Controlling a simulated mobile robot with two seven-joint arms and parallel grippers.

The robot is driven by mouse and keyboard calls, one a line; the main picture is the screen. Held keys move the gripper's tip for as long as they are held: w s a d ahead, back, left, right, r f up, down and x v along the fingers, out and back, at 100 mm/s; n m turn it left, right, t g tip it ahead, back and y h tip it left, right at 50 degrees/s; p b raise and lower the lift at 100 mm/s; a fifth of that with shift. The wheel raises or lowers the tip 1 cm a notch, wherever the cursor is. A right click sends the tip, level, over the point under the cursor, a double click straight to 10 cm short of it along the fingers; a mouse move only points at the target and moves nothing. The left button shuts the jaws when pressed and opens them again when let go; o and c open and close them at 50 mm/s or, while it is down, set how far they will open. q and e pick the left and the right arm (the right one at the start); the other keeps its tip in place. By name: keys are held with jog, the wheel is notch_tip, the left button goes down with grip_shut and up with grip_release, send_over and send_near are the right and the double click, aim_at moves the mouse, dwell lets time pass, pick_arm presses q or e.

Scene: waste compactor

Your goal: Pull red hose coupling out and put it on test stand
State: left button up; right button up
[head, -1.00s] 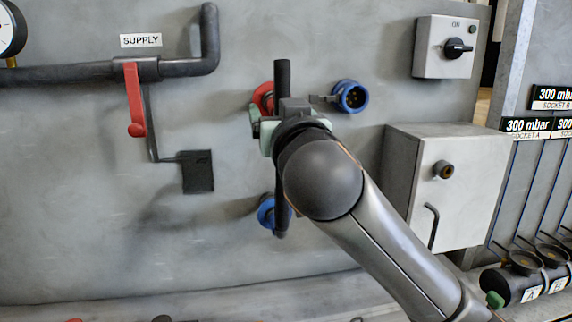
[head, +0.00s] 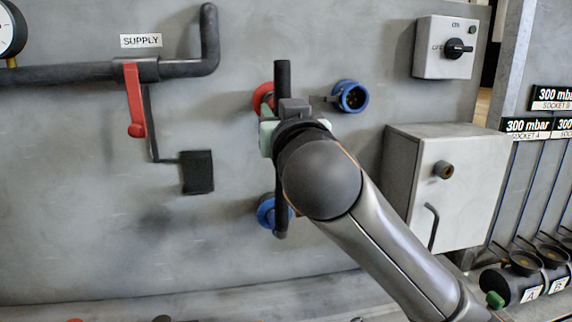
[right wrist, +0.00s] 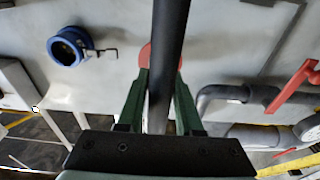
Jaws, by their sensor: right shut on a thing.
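The red hose coupling (head: 263,97) sits at the grey panel in the head view, mostly hidden behind my right gripper (head: 272,122). A black hose (head: 282,75) runs upright past the gripper. In the right wrist view, my right gripper's green fingers (right wrist: 160,85) are shut on the coupling. The hose (right wrist: 168,50) passes between them and covers the middle of the red part (right wrist: 146,56). Whether the coupling still touches its socket is hidden. No test stand can be made out for certain. My left gripper is not in view.
A blue-ringed socket (head: 351,97) is just right of the gripper, and another blue ring (head: 267,212) is below. A grey box (head: 468,185) juts out at the right. A red-handled supply valve (head: 134,100) is at the left. Black cylinders (head: 520,283) stand lower right.

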jog(key=shift+s+d, duration=0.1)
jog(key=shift+s, duration=0.35)
grip_shut()
dwell(0.5)
jog(key=b+v, duration=0.1)
jog(key=v, duration=0.5)
jog(key=shift+r, duration=0.35)
dwell(0.6)
dwell(0.6)
